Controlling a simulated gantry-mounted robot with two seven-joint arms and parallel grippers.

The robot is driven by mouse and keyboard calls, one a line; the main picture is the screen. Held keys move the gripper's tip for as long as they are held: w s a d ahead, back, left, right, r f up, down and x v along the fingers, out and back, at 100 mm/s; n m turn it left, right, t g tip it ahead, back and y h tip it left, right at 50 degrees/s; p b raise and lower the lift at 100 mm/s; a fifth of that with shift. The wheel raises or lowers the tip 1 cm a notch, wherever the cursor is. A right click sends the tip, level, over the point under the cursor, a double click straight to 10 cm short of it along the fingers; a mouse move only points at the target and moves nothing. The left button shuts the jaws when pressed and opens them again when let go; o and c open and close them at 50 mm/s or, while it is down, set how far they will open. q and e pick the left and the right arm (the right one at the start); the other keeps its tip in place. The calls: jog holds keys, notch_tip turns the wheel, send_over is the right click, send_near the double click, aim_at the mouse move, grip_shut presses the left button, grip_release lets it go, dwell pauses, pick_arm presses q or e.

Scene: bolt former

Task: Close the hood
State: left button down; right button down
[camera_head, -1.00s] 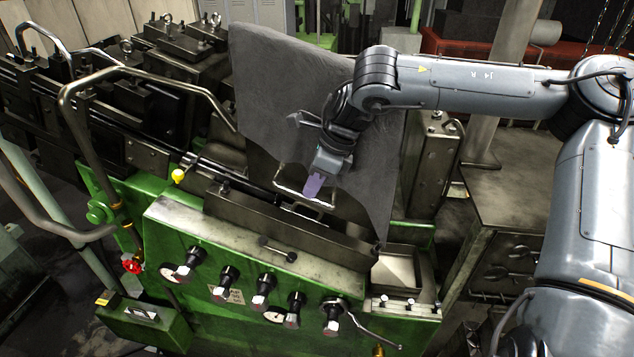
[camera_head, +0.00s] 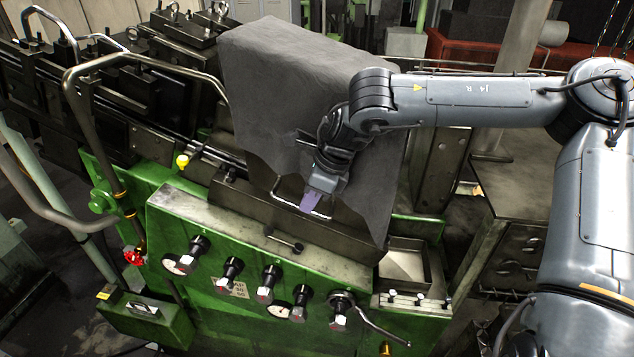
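The hood (camera_head: 262,90) is a dark grey, rough metal cover tilted up over the middle of the green bolt former (camera_head: 200,235). A thin bar handle (camera_head: 283,196) is on its lower front. My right gripper (camera_head: 311,201), with pale purple fingers, is at the right part of this handle, in front of the hood's lower face. I cannot tell whether its fingers are closed around the bar. My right arm comes in from the right and covers part of the hood's right side. My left gripper is not in view.
Several black knobs (camera_head: 268,281) and a crank lever line the machine's green front. A bent pipe rail (camera_head: 100,62) and a yellow-knobbed lever (camera_head: 182,161) stand to the left. An open metal tray (camera_head: 403,262) is at the right, near a workbench (camera_head: 517,187).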

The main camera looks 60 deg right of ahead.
jog(key=s+a+v, duration=0.1)
jog(key=a+v, duration=0.1)
jog(key=v, duration=1.2)
jog(key=s+a+f+g+y+p, duration=0.15)
jog(key=a+f+y, duration=0.25)
jog(key=a+f, duration=0.55)
jog(key=s+a+f+g+y+p, duration=0.15)
jog(key=a+f+y, duration=0.3)
jog(key=f, duration=1.05)
jog(key=w+a+f+m+t+h+p, duration=0.1)
jog(key=a+f+m+t+h+p, duration=0.15)
jog(key=a+m+t, duration=0.5)
jog(key=w+a+f+m+t+h+p, duration=0.1)
jog(key=a+f+m+t+p, duration=0.2)
jog(key=a+m, duration=0.9)
jog(key=s+d+f+m+g+h, duration=0.6)
jog(key=s+d+m+g, duration=0.2)
jog(key=m, duration=1)
jog(key=s+d, duration=0.2)
jog(key=shift+d+b, duration=0.4)
